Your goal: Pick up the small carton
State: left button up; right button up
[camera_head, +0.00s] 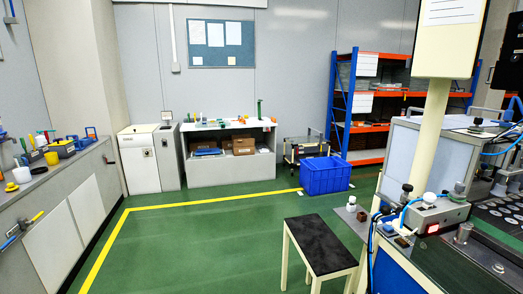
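Brown cardboard cartons (243,147) sit on the lower shelf of the white bench against the back wall. A blue flat item (207,152) lies beside them on the same shelf. A very small brown block (402,242) sits at the near edge of the machine on the right; I cannot tell what it is. I cannot tell which of these is the small carton. Neither of my grippers is in view.
A black-topped stool (320,247) stands in front of the machine (455,250). A blue crate (325,176) is on the floor near the orange-and-blue rack (368,125). A tool-covered counter (60,190) runs along the left. The green floor (200,240) between is clear.

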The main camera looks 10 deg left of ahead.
aim_at(237, 151)
jog(key=i+j+u, duration=0.35)
jog(key=i, duration=0.25)
jog(key=i+j+u, duration=0.15)
jog(key=i+j, duration=0.15)
jog(key=i, duration=1.25)
jog(key=i+j+u, duration=0.2)
jog(key=i, duration=1.35)
jog(key=i+l+z, duration=0.3)
jog(key=i, duration=0.25)
jog(key=i+z, duration=0.3)
jog(key=i, duration=0.3)
jog(key=i+j+z, duration=0.15)
jog(key=i+z, duration=0.15)
jog(key=i, duration=0.25)
jog(key=i+j+z, duration=0.3)
jog(key=i, duration=0.3)
